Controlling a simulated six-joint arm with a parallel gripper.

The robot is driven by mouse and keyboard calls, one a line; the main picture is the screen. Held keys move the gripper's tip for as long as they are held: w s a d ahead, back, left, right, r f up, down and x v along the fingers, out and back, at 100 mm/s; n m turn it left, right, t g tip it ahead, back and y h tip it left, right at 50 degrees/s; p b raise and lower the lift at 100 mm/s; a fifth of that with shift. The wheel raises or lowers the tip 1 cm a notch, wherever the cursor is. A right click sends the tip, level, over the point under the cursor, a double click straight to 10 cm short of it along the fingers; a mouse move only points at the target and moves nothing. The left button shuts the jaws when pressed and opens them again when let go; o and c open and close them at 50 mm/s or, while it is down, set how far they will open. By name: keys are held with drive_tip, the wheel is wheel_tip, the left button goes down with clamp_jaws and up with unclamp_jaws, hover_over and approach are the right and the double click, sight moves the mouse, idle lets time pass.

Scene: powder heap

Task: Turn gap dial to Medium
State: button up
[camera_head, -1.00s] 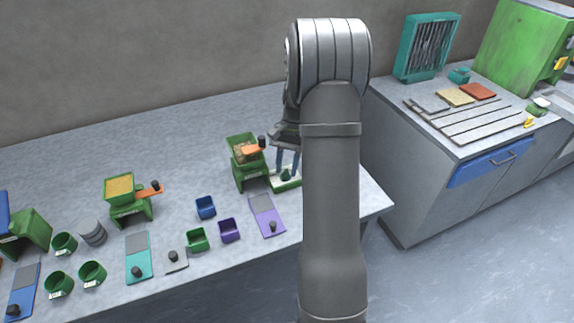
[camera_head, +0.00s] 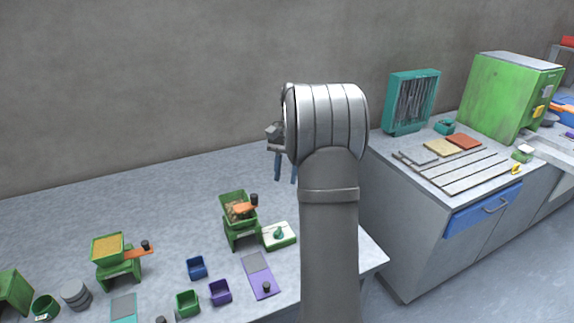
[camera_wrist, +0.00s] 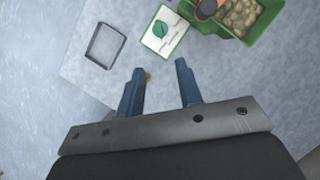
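The gap dial is a dark green knob (camera_head: 279,232) on a white plate with a green edge (camera_head: 288,242), beside the green mill (camera_head: 240,218) on the table. In the wrist view the knob (camera_wrist: 160,28) sits at one end of the white plate (camera_wrist: 172,45), which has small markings too blurred to read. I cannot tell which setting it points to. My gripper (camera_head: 286,178) is raised above the table with its blue fingers pointing down. In the wrist view its fingers (camera_wrist: 160,68) are apart with nothing between them, clear of the dial.
The mill holds tan lumps and has an orange crank (camera_head: 245,208). Another mill (camera_head: 120,262) holds yellow grain. A blue cup (camera_head: 197,268), a purple cup (camera_head: 220,292) and a purple board (camera_head: 257,268) lie in front. A grey rectangular frame (camera_wrist: 105,46) lies near the plate.

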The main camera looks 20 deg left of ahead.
drive_tip(key=shift+v, duration=1.15)
drive_tip(key=t, duration=0.4)
hover_over(277, 233)
drive_tip(key=w+a, duration=0.1)
drive_tip(key=w, duration=0.1)
drive_tip(key=s+d+t, duration=0.1)
drive_tip(key=s+t, duration=0.4)
drive_tip(key=s, duration=0.4)
drive_tip(key=x, duration=1.7)
drive_tip(key=shift+s+a+f, duration=0.1)
drive_tip(key=shift+s+f, duration=0.1)
drive_tip(key=shift+f, duration=0.05)
clamp_jaws()
